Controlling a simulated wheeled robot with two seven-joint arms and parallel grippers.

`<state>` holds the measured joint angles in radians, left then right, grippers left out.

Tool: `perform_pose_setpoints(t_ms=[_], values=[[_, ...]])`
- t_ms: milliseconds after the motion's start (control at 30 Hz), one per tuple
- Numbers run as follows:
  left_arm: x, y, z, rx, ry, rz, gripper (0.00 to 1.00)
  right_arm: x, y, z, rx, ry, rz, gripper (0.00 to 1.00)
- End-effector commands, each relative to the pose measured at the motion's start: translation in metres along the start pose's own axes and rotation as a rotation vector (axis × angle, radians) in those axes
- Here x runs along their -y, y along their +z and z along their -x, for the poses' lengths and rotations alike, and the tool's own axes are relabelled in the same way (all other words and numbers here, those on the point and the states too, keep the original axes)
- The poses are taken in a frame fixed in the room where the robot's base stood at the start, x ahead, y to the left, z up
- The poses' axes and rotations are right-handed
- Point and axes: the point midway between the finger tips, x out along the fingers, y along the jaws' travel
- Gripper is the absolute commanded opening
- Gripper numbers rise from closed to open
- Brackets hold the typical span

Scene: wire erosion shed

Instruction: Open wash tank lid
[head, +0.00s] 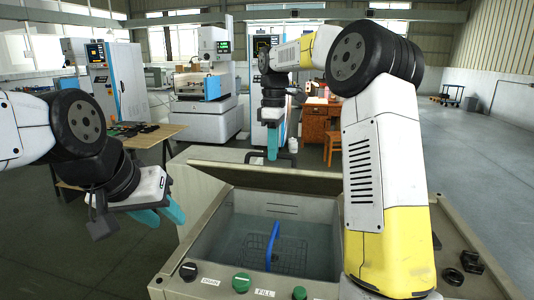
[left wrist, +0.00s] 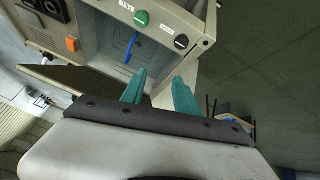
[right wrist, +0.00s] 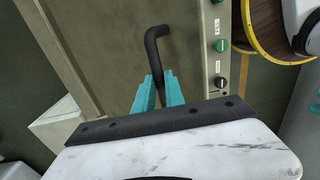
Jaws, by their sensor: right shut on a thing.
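The wash tank (head: 190,250) stands open in front of me. Its beige lid (head: 255,178) is raised at the back and tilted up, seen nearly edge-on in the head view. The lid's black bar handle (head: 287,156) is on its far side. My right gripper (head: 272,152) reaches over the tank and is shut on the handle, which also shows between its teal fingers in the right wrist view (right wrist: 155,45). My left gripper (head: 160,214) is open and empty, left of the tank; its fingers show apart in the left wrist view (left wrist: 158,90).
Inside the tank are a wire basket (head: 262,254) and a blue handle (head: 273,245). Green and black knobs (head: 241,282) line the front rim. A wooden workbench (head: 150,137) with tools stands behind left. A wooden desk (head: 316,122) is behind the tank. Floor at right is open.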

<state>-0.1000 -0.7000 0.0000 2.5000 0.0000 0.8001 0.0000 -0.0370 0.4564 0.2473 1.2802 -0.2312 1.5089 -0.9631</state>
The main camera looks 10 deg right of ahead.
Motion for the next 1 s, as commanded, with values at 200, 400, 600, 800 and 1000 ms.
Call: perform_pose_setpoints(t_ms=[200, 400, 600, 800, 1000], values=[[0.0, 0.0, 0.0, 0.0, 0.0, 0.0, 0.32, -0.007, 0.005, -0.005, 0.007, 0.007, -0.009, 0.0], [-0.001, -0.002, -0.005, 0.05, 0.007, 0.067, 0.0, -0.006, 0.005, -0.005, 0.007, 0.007, -0.01, 0.0], [-0.009, -0.009, -0.025, 0.242, 0.031, 0.327, 0.0, -0.007, 0.005, -0.005, 0.007, 0.007, -0.01, 0.0], [-0.02, -0.021, -0.052, 0.486, 0.058, 0.66, 0.0, -0.007, 0.005, -0.005, 0.007, 0.007, -0.01, 0.0], [-0.031, -0.037, -0.079, 0.741, 0.084, 0.984, 0.0, -0.007, 0.005, -0.005, 0.007, 0.007, -0.01, 0.0]])
